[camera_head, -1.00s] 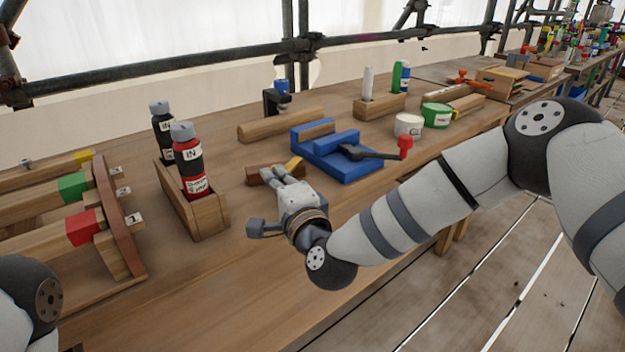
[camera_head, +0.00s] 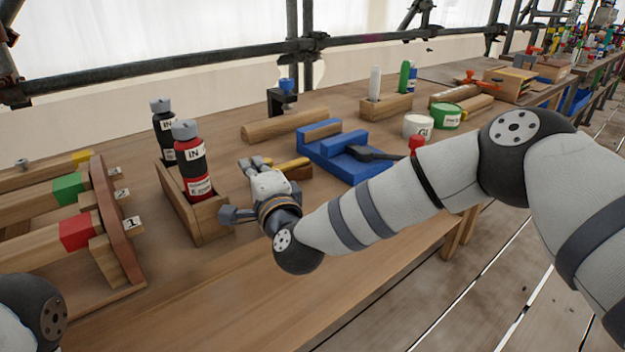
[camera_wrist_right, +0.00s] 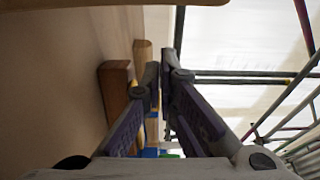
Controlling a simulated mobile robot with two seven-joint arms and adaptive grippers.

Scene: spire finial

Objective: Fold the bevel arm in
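The bevel (camera_head: 298,172) lies on the workbench just left of the blue fixture, a dark brown wooden stock with a yellow arm (camera_head: 292,163) across its top at an angle. My right gripper (camera_head: 256,162) hangs low just left of the bevel and hides part of its left end. In the right wrist view the brown stock (camera_wrist_right: 115,92) is left of the fingers, and a bit of yellow shows between them. The fingers (camera_wrist_right: 167,72) look slightly apart with nothing visibly held. My left gripper is out of view; only part of my left arm shows.
A wooden box (camera_head: 205,222) with dark and red bottles (camera_head: 194,165) stands left of my right gripper. A blue fixture (camera_head: 345,165) with a dark lever is right of the bevel. A wooden bar (camera_head: 284,125) lies behind. The bench front (camera_head: 215,290) is clear.

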